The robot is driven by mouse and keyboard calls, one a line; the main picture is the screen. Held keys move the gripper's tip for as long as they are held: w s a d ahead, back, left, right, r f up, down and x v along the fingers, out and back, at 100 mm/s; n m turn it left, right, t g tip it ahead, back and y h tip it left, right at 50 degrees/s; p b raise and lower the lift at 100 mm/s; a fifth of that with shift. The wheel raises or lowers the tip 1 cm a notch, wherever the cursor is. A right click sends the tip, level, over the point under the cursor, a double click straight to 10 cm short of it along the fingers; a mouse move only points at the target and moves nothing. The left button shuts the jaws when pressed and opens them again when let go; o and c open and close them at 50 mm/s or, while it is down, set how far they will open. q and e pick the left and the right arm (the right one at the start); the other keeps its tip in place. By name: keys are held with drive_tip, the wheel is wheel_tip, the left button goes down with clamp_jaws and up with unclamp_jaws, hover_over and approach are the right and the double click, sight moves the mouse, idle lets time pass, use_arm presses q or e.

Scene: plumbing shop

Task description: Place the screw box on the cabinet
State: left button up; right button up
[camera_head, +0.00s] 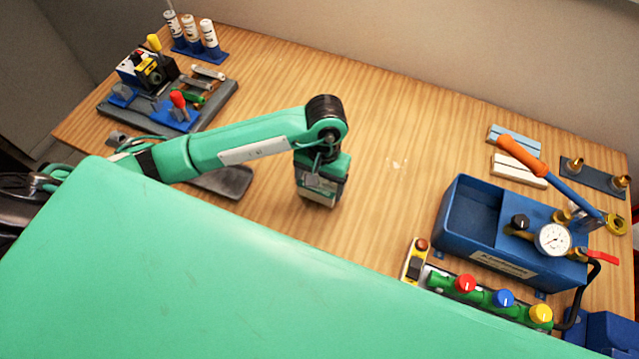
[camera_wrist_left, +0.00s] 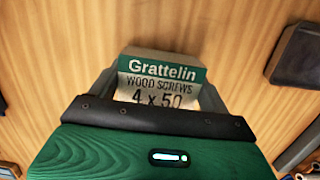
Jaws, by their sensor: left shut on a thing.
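I cannot tell whether the box touches the wood. My right gripper is not in view. I cannot make out a separate cabinet.
A grey tray (camera_head: 215,105) with tools and white-topped bottles (camera_head: 190,28) stand at the back left. A dark flat item (camera_head: 225,182) lies left of the gripper. A blue test pump (camera_head: 470,215) and valve manifold (camera_head: 485,293) stand at the right. The worktop's (camera_head: 395,130) middle is clear.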

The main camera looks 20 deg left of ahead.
use_arm(q)
drive_tip(key=shift+f, duration=1.05)
drive_tip(key=shift+f, duration=0.2)
drive_tip(key=o, duration=1.2)
